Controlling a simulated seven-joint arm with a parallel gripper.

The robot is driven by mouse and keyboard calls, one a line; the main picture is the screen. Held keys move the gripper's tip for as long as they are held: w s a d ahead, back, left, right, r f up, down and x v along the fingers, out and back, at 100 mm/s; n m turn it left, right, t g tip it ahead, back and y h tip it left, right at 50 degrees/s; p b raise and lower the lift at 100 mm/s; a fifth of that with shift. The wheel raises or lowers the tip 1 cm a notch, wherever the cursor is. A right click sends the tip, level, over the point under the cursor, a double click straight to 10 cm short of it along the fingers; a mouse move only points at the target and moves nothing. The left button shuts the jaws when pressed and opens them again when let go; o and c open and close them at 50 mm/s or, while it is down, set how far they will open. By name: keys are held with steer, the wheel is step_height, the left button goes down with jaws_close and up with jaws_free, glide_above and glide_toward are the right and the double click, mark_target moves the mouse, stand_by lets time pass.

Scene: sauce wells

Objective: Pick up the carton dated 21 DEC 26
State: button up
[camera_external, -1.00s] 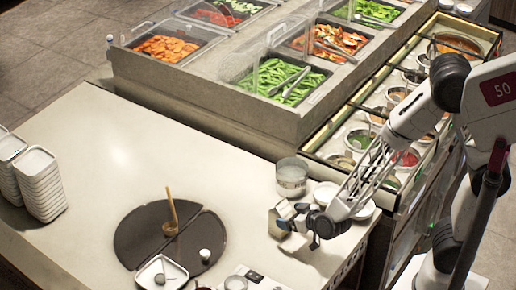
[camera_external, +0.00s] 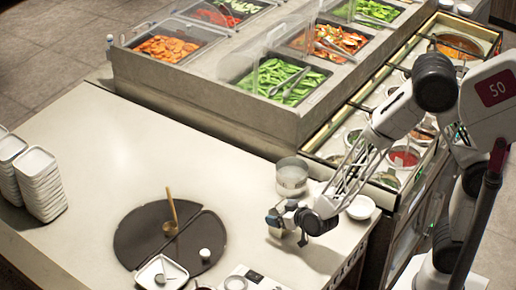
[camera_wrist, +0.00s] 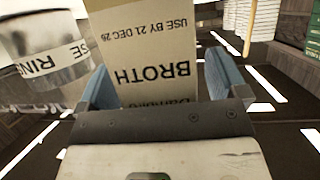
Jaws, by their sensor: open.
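The tan carton (camera_wrist: 140,40) fills the upper middle of the wrist view. Its print appears upside down and reads "USE BY 21 DEC 26" and "BROTH". My gripper (camera_wrist: 160,85) is open, with one blue-grey finger at each side of the carton. I cannot tell whether either finger touches it. In the external view my gripper (camera_external: 278,219) is low at the counter's right part, and it hides most of the carton.
A metal pot (camera_external: 291,177) stands just behind my gripper; its label shows partly in the wrist view, where the pot (camera_wrist: 40,45) is at left. A white bowl (camera_external: 361,207) is to the right. A dark round board (camera_external: 140,235) lies to the left. The counter's middle is clear.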

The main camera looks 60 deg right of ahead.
steer(key=shift+c, duration=0.3)
steer(key=c, duration=1.3)
steer(key=shift+o, duration=0.2)
steer(key=shift+r, duration=0.15)
steer(key=shift+r, duration=0.65)
steer(key=shift+s+d+r, duration=0.1)
steer(key=shift+s+r, duration=0.1)
steer(key=shift+r, duration=0.35)
steer(key=shift+s+r, duration=0.15)
steer(key=shift+r, duration=0.35)
steer(key=s+d+r, duration=0.1)
steer(key=s+d, duration=0.3)
steer(key=s, duration=1)
steer(key=shift+s+r, duration=0.15)
steer(key=shift+s, duration=0.2)
